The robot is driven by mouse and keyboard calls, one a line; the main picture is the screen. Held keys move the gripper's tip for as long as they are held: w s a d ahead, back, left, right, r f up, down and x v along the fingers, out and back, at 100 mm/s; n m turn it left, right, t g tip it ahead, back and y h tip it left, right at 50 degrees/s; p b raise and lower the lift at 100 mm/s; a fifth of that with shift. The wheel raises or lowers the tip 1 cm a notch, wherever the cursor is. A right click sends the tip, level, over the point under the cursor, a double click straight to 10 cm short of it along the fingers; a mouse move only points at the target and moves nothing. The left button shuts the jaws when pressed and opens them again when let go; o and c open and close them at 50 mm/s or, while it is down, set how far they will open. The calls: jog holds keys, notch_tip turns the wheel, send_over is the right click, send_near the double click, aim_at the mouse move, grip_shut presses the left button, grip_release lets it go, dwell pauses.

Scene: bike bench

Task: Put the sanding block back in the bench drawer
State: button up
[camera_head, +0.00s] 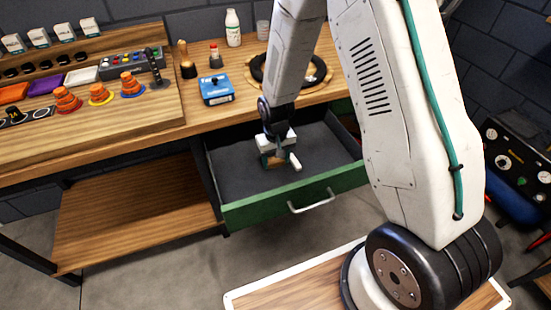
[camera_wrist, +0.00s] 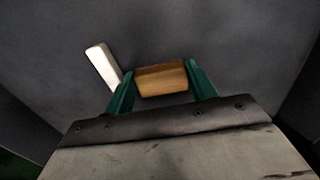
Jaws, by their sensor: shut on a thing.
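The sanding block (camera_wrist: 162,79) is a small wood-brown block. It sits between the two green fingers of my gripper (camera_wrist: 158,84) in the wrist view. My gripper (camera_head: 274,160) is shut on it, over the inside of the open bench drawer (camera_head: 296,199). The drawer has a green front, a silver handle and a dark grey floor. I cannot tell whether the block touches the drawer floor. In the head view my gripper mostly hides the block.
A small white piece (camera_wrist: 102,64) lies in the drawer close beside my gripper; it also shows in the head view (camera_head: 295,161). The drawer floor around is otherwise bare. The wooden bench top (camera_head: 195,122) above holds a blue box (camera_head: 216,89), bottles and orange parts.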

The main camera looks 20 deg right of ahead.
aim_at(276, 161)
jog(key=o, duration=0.7)
jog(key=shift+c, duration=0.2)
notch_tip(276, 161, up, 13)
jog(key=s+d+r, duration=0.3)
jog(key=s+r, duration=0.8)
jog(key=r, duration=0.5)
jog(key=s+r, duration=0.3)
jog(key=s, duration=0.5)
jog(key=s+d+r+t, duration=0.1)
jog(key=s+r, duration=0.3)
jog(key=s, duration=0.5)
jog(key=shift+w, duration=0.1)
